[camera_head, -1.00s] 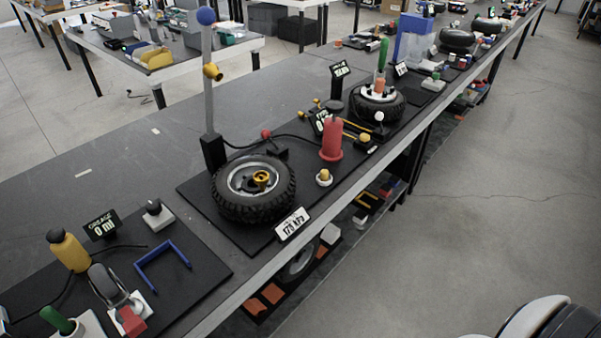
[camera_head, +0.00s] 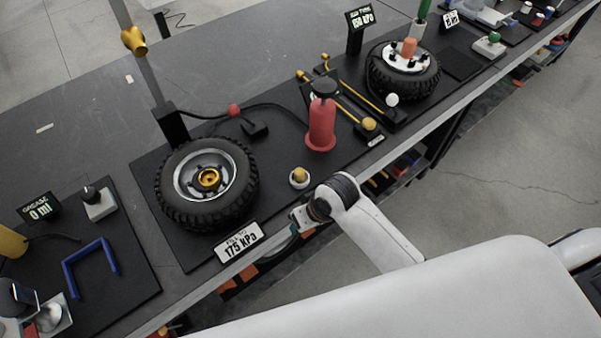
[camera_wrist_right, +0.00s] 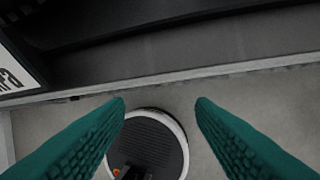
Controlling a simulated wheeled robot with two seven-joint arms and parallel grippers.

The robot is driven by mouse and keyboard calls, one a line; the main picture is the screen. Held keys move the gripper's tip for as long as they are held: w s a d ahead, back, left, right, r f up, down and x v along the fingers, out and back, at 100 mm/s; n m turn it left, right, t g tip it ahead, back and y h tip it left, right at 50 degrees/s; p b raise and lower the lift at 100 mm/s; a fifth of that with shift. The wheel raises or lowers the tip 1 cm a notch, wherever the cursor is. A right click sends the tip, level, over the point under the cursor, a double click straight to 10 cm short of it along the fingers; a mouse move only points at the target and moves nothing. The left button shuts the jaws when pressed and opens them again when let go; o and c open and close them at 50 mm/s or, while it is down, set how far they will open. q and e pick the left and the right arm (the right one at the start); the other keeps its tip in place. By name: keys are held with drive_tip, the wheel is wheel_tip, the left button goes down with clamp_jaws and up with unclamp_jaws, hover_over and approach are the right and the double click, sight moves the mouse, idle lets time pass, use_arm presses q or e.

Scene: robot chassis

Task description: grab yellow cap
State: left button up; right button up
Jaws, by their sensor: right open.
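A small yellow cap (camera_head: 299,174) sits upright on a round white base on the black mat, right of the near wheel. A gold-yellow cap-like piece (camera_head: 209,178) sits at that wheel's hub, and another yellow piece (camera_head: 133,40) is on the grey post; I cannot tell which the task means. My right gripper (camera_head: 292,231) is at the table's front edge, just in front of the small yellow cap and apart from it, mostly hidden by its wrist. In the right wrist view its teal fingers (camera_wrist_right: 160,104) are open and empty. My left gripper is not in view.
A tyre wheel (camera_head: 180,207), a "175 kPa" sign (camera_head: 239,243) and a red cylinder (camera_head: 321,125) stand around the small cap. A blue U-shaped bracket (camera_head: 90,268) lies at the left.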

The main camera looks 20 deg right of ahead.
drive_tip(key=shift+g, duration=0.5)
drive_tip(key=w+r, duration=0.1)
drive_tip(key=r, duration=0.1)
drive_tip(key=w+a+r, duration=0.1)
drive_tip(key=w, duration=0.1)
drive_tip(key=w+a+r, duration=0.1)
drive_tip(key=w+r, duration=0.1)
drive_tip(key=shift+w+r, duration=0.25)
drive_tip(key=shift+r, duration=0.1)
drive_tip(key=w+d+r+m+g+h, duration=0.1)
drive_tip(key=w+d+r+h, duration=0.15)
drive_tip(key=w+r, duration=0.5)
hover_over(300, 171)
drive_tip(key=f, duration=0.3)
drive_tip(key=f+p, duration=0.1)
drive_tip(key=f, duration=0.1)
drive_tip(key=shift+s+a, duration=0.15)
drive_tip(key=shift+a, duration=0.15)
drive_tip(key=shift+d+f+p, duration=0.15)
drive_tip(key=shift+f+p, duration=0.05)
drive_tip(key=shift+f, duration=1.15)
drive_tip(key=shift+d+f+p, duration=0.1)
drive_tip(key=shift+f+p, duration=0.1)
drive_tip(key=shift+f, duration=1.15)
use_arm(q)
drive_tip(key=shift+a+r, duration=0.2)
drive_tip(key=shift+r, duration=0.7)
use_arm(e)
drive_tip(key=c, duration=1.1)
